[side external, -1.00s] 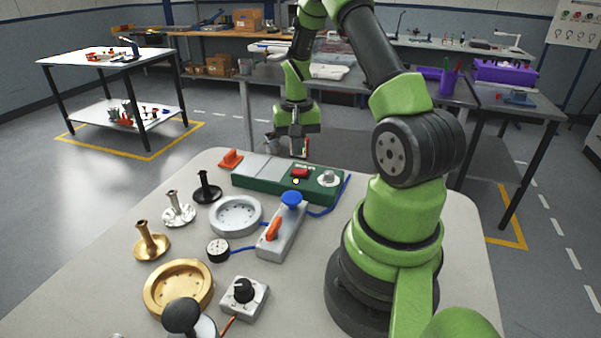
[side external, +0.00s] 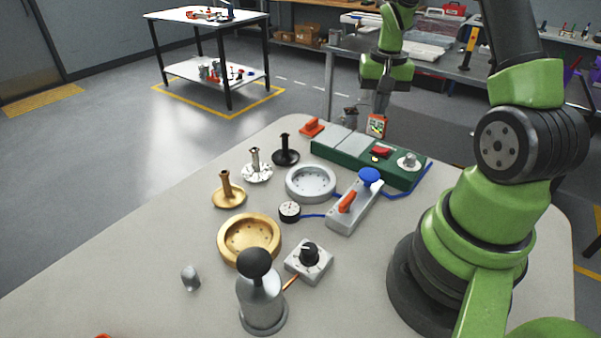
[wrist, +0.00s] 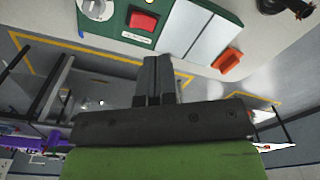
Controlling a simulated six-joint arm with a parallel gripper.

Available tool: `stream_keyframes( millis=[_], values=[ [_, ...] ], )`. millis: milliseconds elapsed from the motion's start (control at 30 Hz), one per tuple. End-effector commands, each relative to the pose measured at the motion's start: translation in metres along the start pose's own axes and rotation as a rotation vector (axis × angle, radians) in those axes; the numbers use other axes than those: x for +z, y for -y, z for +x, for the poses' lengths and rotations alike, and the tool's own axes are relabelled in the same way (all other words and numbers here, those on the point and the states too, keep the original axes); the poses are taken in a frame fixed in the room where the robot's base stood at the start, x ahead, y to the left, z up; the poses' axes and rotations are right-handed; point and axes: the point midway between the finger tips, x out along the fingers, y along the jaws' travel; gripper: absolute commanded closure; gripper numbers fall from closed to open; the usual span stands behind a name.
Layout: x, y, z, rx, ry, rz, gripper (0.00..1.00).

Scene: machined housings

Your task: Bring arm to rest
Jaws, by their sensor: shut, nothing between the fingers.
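My gripper (side external: 380,106) hangs from my arm beyond the far edge of the table, behind the green control box, in the side external view. In the wrist view its two fingers (wrist: 157,62) are together with nothing between them. The green box (side external: 333,153) has a red button (side external: 381,151) and a grey knob (side external: 408,162). The fingers appear apart from the box. In the wrist view the box's red button (wrist: 143,20) and pale panels lie ahead of the fingertips.
On the table are a silver dish (side external: 311,182), a brass dish (side external: 249,238), several flanged stems, a grey switch block (side external: 354,207), a knob box (side external: 308,260) and a black-topped silver part (side external: 261,295). An orange piece (side external: 311,127) sits at the far edge. The left front tabletop is mostly clear.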

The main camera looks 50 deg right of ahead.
Motion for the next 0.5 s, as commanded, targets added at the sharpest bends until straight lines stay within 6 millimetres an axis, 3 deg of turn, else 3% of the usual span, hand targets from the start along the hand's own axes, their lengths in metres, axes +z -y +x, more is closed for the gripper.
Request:
stream_keyframes(
  millis=[133,233,367,500],
  values=[
    [0.029,0.039,-0.057,-0.062,-0.093,-0.109,1.00],
    [0.062,0.060,-0.094,-0.120,-0.151,-0.191,1.00],
    [0.111,0.077,-0.132,-0.207,-0.217,-0.299,1.00],
    [0.165,0.079,-0.161,-0.314,-0.277,-0.417,1.00]
  ],
)
